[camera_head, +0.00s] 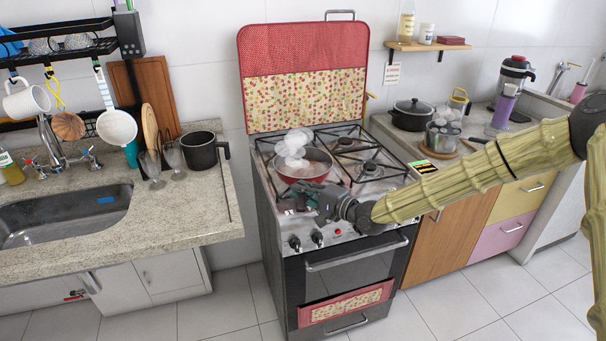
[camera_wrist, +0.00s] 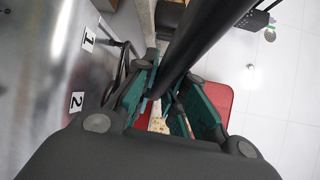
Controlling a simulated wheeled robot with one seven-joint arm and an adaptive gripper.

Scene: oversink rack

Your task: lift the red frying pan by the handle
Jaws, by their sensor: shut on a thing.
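The red frying pan (camera_head: 318,172) is over the front left part of the stove top, with white puffs above it. I cannot tell whether its base touches the grate. My gripper (camera_head: 305,196) is at the front side of the pan, over the stove's front edge. In the wrist view, the dark handle (camera_wrist: 203,38) runs between the green fingers of my gripper (camera_wrist: 166,92), which are shut on it. The gripper hides most of the handle in the head view.
The stove (camera_head: 345,225) has a raised red patterned cover (camera_head: 303,50) behind the burners. Its knobs are below my gripper. A dark pot (camera_head: 412,113) and a steaming pot (camera_head: 441,138) stand on the right counter. A black mug (camera_head: 200,152) and glasses stand on the left counter.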

